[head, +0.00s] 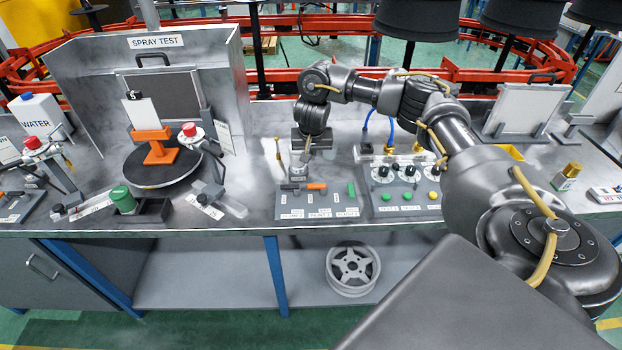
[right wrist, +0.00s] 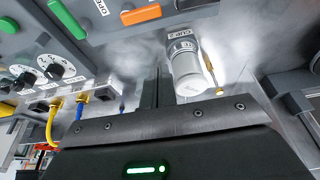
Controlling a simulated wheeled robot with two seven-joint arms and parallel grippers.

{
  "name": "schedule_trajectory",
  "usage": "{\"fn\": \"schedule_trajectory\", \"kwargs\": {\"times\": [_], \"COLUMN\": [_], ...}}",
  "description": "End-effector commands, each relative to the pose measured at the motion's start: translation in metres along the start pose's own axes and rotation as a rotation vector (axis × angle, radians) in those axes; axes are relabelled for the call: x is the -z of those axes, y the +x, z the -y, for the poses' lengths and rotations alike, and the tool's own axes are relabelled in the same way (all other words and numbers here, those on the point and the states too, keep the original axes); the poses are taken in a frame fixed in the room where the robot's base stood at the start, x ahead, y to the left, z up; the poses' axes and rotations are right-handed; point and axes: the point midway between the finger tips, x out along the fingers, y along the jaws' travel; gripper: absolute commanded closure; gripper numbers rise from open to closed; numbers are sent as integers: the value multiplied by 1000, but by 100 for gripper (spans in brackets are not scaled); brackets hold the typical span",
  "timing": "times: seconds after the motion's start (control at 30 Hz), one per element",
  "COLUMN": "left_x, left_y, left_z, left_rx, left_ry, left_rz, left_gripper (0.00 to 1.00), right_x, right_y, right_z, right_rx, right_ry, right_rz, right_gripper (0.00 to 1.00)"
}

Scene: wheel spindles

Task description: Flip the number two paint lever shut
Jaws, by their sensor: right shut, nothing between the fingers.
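The lever panel (head: 318,205) stands at the middle of the bench front, with a black lever (head: 290,187), an orange lever (head: 317,186) and a green lever (head: 351,189). The orange lever is the middle one and lies sideways; it also shows in the right wrist view (right wrist: 141,15), with the green lever (right wrist: 66,18) beside it. The small labels are hard to read. My right gripper (head: 304,162) is just behind the panel, pointing down. Its shut, empty fingers (right wrist: 158,88) are apart from the orange lever. My left gripper is out of view.
A white cup marked CUP 2 (right wrist: 185,65) stands close to my right fingers. A panel with dials and buttons (head: 405,195) is right of the levers. A turntable (head: 160,170) with an orange stand is at the left. A wheel (head: 353,268) lies on the lower shelf.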

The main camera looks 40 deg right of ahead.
Motion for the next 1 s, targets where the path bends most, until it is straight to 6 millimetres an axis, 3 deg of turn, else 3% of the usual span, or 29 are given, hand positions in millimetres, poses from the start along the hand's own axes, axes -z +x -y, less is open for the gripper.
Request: {"fn": "schedule_trajectory", "kwargs": {"times": [0.27,0.57,0.83,1.0], "left_x": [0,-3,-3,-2], "left_y": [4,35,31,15], "left_z": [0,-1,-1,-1], "left_rx": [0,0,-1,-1], "left_ry": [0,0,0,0], "left_rz": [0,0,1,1], "left_gripper": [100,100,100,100], "right_x": [-1,-4,-1,-21], "right_y": [6,60,102,90], "right_z": [1,1,1,1], "right_rx": [3,2,0,2], "right_ry": [-3,0,-2,-8], "right_rz": [0,4,0,0], "right_gripper": [100,100,100,100]}}
